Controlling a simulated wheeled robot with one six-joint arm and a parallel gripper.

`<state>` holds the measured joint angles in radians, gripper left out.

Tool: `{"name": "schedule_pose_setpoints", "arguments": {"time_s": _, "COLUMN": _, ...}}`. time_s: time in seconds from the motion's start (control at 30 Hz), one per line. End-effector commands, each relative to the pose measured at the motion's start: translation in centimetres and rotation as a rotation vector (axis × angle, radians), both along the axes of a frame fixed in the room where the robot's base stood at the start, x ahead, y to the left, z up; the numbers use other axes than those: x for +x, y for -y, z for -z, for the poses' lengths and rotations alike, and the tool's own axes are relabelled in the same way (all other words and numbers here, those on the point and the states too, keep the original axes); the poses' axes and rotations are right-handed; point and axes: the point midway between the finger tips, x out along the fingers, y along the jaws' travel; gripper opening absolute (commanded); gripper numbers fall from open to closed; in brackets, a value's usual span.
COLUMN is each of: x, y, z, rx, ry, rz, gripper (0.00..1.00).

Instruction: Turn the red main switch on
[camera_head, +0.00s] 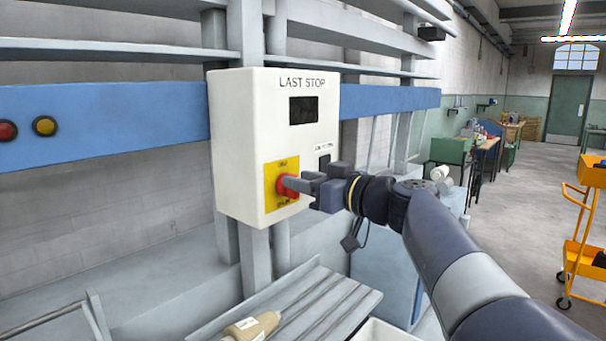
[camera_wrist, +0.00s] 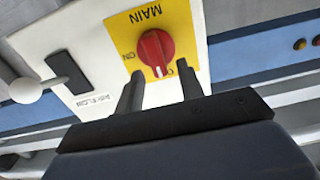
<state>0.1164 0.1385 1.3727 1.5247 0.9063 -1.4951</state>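The red main switch (camera_head: 285,187) is a round knob on a yellow plate (camera_head: 272,176) on the front of a white control box (camera_head: 235,150). In the wrist view the red knob (camera_wrist: 156,48) shows a raised grip bar and a white mark at its lower end, near partly hidden lettering. "MAIN" and "ON" are readable on the yellow plate (camera_wrist: 118,28). My gripper (camera_head: 296,184) is at the knob in the head view. In the wrist view my gripper (camera_wrist: 160,70) is open, its fingertips at either side of the knob's lower end; contact cannot be told.
Red (camera_head: 7,131) and yellow (camera_head: 44,126) buttons sit on the blue rail (camera_head: 110,115). A bobbin (camera_head: 252,326) lies below. An orange trolley (camera_head: 578,230) stands far right; the aisle floor is clear.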

Motion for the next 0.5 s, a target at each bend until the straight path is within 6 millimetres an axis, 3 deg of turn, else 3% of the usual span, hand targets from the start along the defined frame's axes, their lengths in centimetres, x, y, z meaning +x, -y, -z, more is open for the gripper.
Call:
{"name": "schedule_pose_setpoints", "arguments": {"time_s": 0.33, "x": 0.32, "y": -0.33, "z": 0.04, "rx": 0.000, "ry": 0.000, "rz": 0.000, "gripper": 0.36}}
{"name": "schedule_pose_setpoints", "arguments": {"time_s": 0.5, "x": 0.30, "y": -0.32, "z": 0.04, "rx": 0.000, "ry": 0.000, "rz": 0.000, "gripper": 0.22}}
